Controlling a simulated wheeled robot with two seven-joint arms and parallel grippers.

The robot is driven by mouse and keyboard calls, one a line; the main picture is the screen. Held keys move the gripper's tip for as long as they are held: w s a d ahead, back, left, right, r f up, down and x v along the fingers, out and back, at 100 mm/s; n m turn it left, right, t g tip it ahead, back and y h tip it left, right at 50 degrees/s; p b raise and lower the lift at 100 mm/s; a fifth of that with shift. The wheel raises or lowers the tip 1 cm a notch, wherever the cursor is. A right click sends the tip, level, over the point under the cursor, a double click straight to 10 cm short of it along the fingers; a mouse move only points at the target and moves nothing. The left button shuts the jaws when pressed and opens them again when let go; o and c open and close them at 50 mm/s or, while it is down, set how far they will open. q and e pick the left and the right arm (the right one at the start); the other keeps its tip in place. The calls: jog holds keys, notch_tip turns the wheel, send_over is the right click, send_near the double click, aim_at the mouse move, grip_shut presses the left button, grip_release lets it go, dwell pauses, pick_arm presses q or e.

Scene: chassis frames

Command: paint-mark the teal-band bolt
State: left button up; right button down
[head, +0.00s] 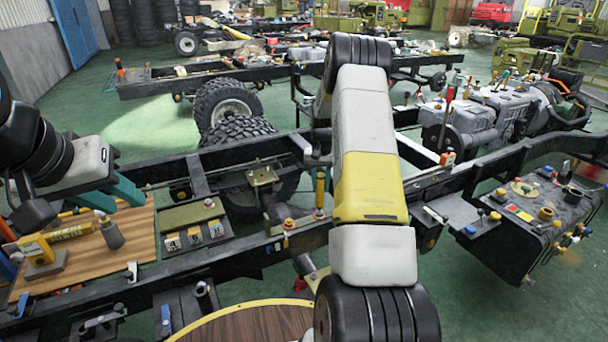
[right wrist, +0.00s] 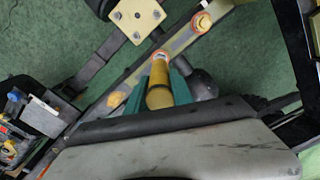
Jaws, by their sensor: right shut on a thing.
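My right gripper (right wrist: 160,88) is shut on a yellow cylinder (right wrist: 159,96), which looks like the paint marker. Its teal fingers lie on both sides of it. The far end of the cylinder overlaps a pale, orange-ringed spot on a grey rail (right wrist: 136,76); I cannot tell whether they touch. A yellow upright cylinder (head: 320,188) shows beside that arm, perhaps the same one. My left gripper (head: 111,196) is open and empty above the wooden board. I cannot make out a teal band on any bolt.
An orange-ringed bolt head (right wrist: 202,22) and a yellow-orange one (right wrist: 117,98) sit along the rail. A dark box (head: 520,235) hangs at the right. Large tyres (head: 226,105) stand behind.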

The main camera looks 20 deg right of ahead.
aim_at(321, 174)
dwell(0.8)
jog(key=shift+r, duration=0.95)
jog(key=shift+r, duration=2.5)
